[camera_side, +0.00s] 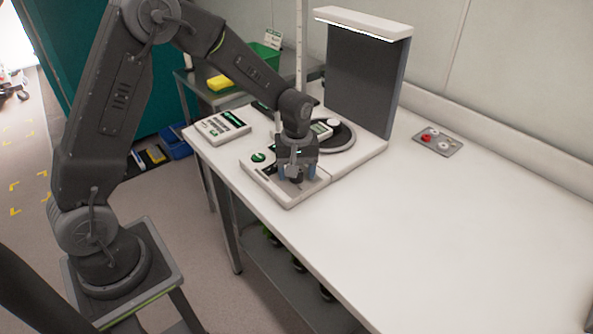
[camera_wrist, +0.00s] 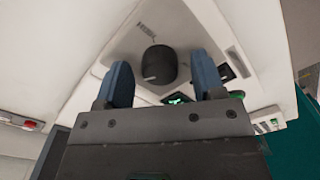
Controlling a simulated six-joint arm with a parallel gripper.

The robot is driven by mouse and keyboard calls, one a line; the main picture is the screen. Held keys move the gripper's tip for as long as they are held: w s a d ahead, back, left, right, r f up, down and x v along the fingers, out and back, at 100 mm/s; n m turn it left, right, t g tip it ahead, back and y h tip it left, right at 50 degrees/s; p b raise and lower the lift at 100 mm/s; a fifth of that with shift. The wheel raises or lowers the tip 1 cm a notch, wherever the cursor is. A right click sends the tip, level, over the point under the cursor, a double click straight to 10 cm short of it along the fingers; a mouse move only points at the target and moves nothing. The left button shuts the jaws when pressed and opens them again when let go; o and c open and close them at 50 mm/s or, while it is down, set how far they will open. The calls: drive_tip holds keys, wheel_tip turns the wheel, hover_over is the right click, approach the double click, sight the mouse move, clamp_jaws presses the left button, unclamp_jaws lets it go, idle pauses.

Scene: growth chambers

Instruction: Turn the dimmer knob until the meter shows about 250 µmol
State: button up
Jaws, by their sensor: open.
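The dimmer knob (camera_wrist: 158,65) is a black round knob with a light pointer mark on its side, on a white control panel (camera_wrist: 120,42). In the side view the panel (camera_side: 262,180) sits at the table's left front edge, and the knob (camera_side: 296,180) shows small and dark under my gripper. My gripper (camera_wrist: 163,80) is open, with its two blue fingers on either side of the knob and a gap to each. It points down over the panel (camera_side: 297,172). A small meter display (camera_side: 321,130) sits behind my gripper; its reading is too small to tell.
A lamp stand (camera_side: 362,80) with a lit top rises behind the panel, with a round dark plate (camera_side: 340,138) at its foot. A white box with a green label (camera_side: 222,126) lies to the left.

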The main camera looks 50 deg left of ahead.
drive_tip(key=shift+f, duration=0.15)
drive_tip(key=shift+c, duration=0.2)
drive_tip(key=c, duration=0.9)
drive_tip(key=shift+m, duration=0.9)
drive_tip(key=o, duration=0.9)
drive_tip(key=shift+o, duration=0.2)
wheel_tip(320, 180, up, 14)
